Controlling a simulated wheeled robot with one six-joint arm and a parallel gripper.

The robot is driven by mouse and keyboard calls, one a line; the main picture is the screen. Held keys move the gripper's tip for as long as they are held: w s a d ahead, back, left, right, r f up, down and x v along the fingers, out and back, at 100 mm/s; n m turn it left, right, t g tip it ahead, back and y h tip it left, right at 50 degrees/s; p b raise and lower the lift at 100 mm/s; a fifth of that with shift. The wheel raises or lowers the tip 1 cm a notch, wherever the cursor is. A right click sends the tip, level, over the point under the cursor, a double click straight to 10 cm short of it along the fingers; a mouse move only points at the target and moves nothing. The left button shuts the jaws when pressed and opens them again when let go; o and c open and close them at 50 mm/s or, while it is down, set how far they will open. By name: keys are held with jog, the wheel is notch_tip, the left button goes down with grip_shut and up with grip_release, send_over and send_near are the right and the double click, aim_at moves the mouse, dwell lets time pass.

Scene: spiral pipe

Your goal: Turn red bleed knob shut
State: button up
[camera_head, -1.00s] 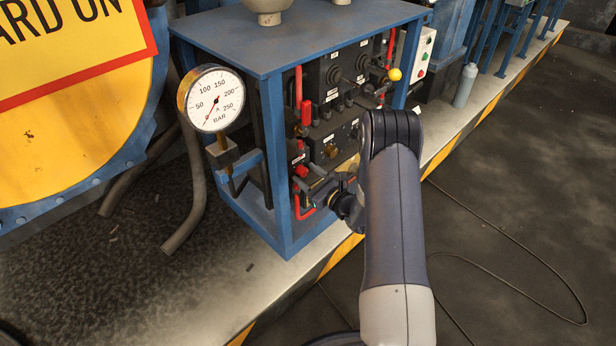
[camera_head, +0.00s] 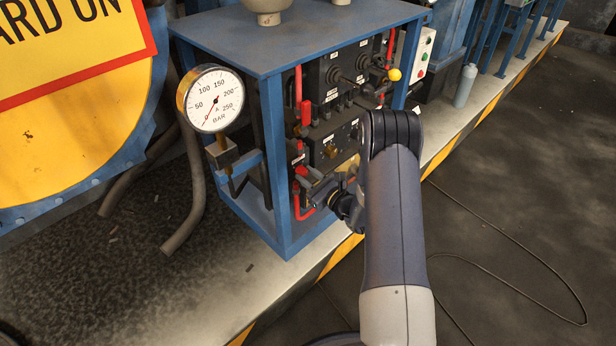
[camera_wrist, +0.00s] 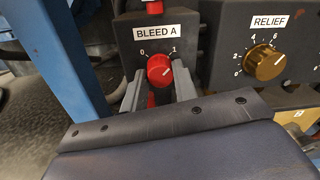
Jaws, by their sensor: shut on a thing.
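The red bleed knob (camera_wrist: 159,69) sits on a dark block below the BLEED A label (camera_wrist: 154,33), with 0 at its left and 1 at its right. Its pale mark points up and right, toward the 1. My gripper (camera_wrist: 159,76) is shut on the knob, with one grey finger on each side. In the head view, my gripper (camera_head: 313,184) reaches in at the lower left of the valve panel, and my arm hides part of the panel. The knob is hard to make out there.
A brass RELIEF knob (camera_wrist: 263,62) is close on the right. A pressure gauge (camera_head: 214,100) stands at the left with its needle near zero. The blue frame post (camera_head: 273,160) stands close beside my gripper. A yellow-tipped lever (camera_head: 394,75) is higher on the right.

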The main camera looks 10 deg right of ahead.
jog(key=shift+f, duration=0.1)
jog(key=n+b, duration=0.2)
jog(key=b, duration=0.1)
jog(key=n+b, duration=0.1)
jog(key=b, duration=0.2)
jog(key=shift+f+n, duration=0.3)
jog(key=shift+n, duration=0.1)
jog(key=n+b, duration=0.5)
jog(key=b, duration=0.3)
jog(key=shift+n, duration=0.3)
jog(key=n+b, duration=0.2)
jog(key=n, duration=0.1)
jog(key=shift+r+n, duration=0.2)
jog(key=shift+n, duration=0.1)
jog(key=n, duration=0.5)
jog(key=shift+y, duration=0.4)
jog(key=o, duration=1)
jog(key=shift+r, duration=0.1)
jog(key=shift+c, duration=0.2)
